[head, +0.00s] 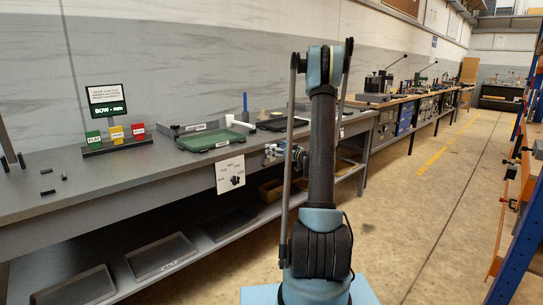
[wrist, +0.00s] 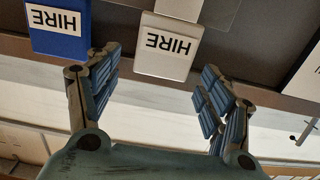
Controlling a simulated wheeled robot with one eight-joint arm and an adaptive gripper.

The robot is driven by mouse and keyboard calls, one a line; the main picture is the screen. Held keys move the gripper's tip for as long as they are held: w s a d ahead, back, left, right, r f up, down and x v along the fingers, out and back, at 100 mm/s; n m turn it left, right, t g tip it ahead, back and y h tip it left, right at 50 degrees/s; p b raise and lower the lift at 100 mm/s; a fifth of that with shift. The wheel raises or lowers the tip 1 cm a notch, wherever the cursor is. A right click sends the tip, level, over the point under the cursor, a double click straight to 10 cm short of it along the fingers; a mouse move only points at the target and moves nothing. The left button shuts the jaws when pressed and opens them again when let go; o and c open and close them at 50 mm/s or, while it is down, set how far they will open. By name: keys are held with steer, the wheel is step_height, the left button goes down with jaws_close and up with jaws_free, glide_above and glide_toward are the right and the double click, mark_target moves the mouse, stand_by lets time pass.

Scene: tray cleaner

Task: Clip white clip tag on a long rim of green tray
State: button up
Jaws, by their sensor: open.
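The white clip tag (wrist: 167,46), marked HIRE and upside down in the wrist view, sits at a dark edge between my fingertips and a little beyond them. My gripper (wrist: 160,64) is open and empty, one finger to each side of the tag's lower part. In the head view my gripper (head: 274,152) is small by the bench's front edge, partly hidden by my arm. The green tray (head: 209,141) lies flat on the bench, left of my gripper. I cannot make out the white tag in the head view.
A blue HIRE tag (wrist: 59,28) is close to the left of the white one. A paper sheet (head: 231,174) hangs from the bench front.

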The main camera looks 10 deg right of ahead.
steer(key=shift+w+a, duration=0.15)
steer(key=shift+w, duration=0.1)
steer(key=c, duration=1)
steer(key=shift+o, duration=0.2)
